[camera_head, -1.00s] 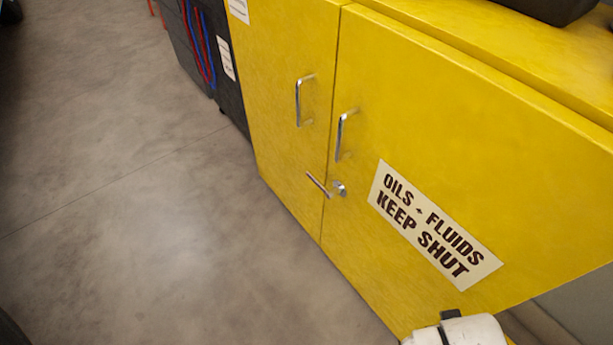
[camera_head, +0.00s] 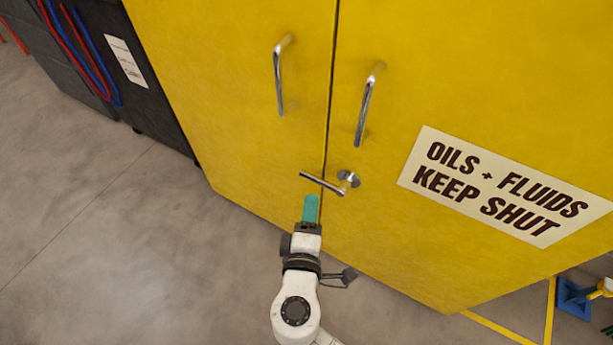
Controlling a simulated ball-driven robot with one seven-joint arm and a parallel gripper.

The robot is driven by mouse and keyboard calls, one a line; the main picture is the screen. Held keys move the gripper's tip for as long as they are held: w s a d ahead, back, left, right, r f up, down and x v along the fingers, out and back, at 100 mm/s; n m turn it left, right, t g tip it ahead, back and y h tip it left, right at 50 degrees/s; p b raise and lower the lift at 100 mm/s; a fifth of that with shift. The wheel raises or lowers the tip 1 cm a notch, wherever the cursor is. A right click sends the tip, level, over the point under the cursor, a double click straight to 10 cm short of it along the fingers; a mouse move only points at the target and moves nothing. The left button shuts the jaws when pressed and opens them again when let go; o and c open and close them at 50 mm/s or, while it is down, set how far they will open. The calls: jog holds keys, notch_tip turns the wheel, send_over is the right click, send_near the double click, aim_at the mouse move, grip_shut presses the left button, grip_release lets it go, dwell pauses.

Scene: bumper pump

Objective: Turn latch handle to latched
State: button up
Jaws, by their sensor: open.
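The latch handle (camera_head: 324,183) is a chrome lever on a round pivot on the right door of the yellow cabinet (camera_head: 240,130). It points left from its pivot, tilted slightly up at its free end, and reaches across the seam between the two doors. My gripper (camera_head: 311,201), with teal fingers, is just below the lever's free end. In this view only one finger shows clearly, and the gap between the fingers is hidden. I cannot tell whether the gripper touches the lever.
Two upright chrome door handles, left (camera_head: 280,78) and right (camera_head: 368,105), stand out above the latch. A cream sign (camera_head: 503,187) is on the right door. A dark cabinet (camera_head: 85,60) with red and blue hoses stands at left. Grey floor (camera_head: 120,240) is open at lower left.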

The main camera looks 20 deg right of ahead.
aim_at(315, 182)
jog(key=b+x, duration=0.1)
jog(key=x, duration=0.9)
jog(key=shift+d, duration=0.15)
grip_shut()
